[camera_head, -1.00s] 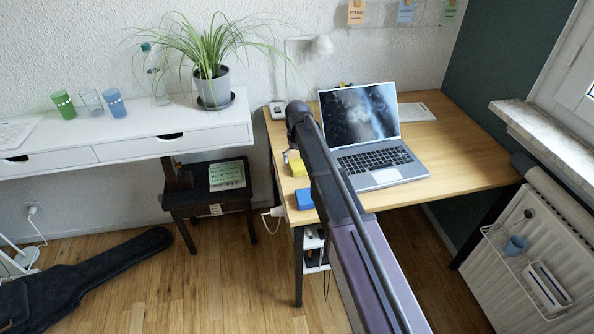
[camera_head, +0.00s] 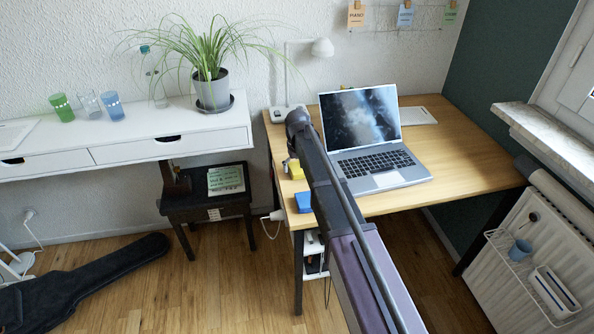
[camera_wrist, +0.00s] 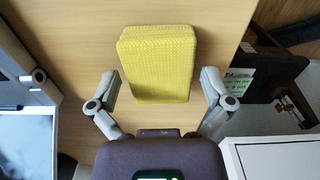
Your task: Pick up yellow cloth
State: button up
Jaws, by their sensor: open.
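The yellow cloth (camera_wrist: 160,62) is a folded, textured block on the wooden desk (camera_head: 460,130). In the wrist view it lies ahead of my gripper (camera_wrist: 159,88), centred between the two open fingers, whose tips are near its lower end. I cannot tell whether they touch it. In the head view the yellow cloth (camera_head: 296,169) shows near the desk's left edge, partly hidden behind my arm.
A blue folded cloth (camera_head: 303,202) lies nearer the desk's front left corner. An open laptop (camera_head: 375,150) stands close to the right of my arm. A desk lamp (camera_head: 320,47) stands at the back. A black stool (camera_head: 200,205) stands left of the desk.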

aim_at(297, 167)
jog(key=c, duration=0.8)
jog(key=shift+o, duration=0.2)
jog(key=shift+r, duration=0.15)
notch_tip(297, 167, up, 4)
jog(key=p, duration=0.4)
jog(key=s+d, duration=0.1)
jog(key=s, duration=0.9)
jog(key=s+d+p, duration=0.1)
jog(key=s, duration=0.5)
jog(key=shift+d+r, duration=0.3)
jog(key=shift+r, duration=0.05)
jog(key=shift+w, duration=0.1)
jog(key=o, duration=0.3)
jog(key=c, duration=0.4)
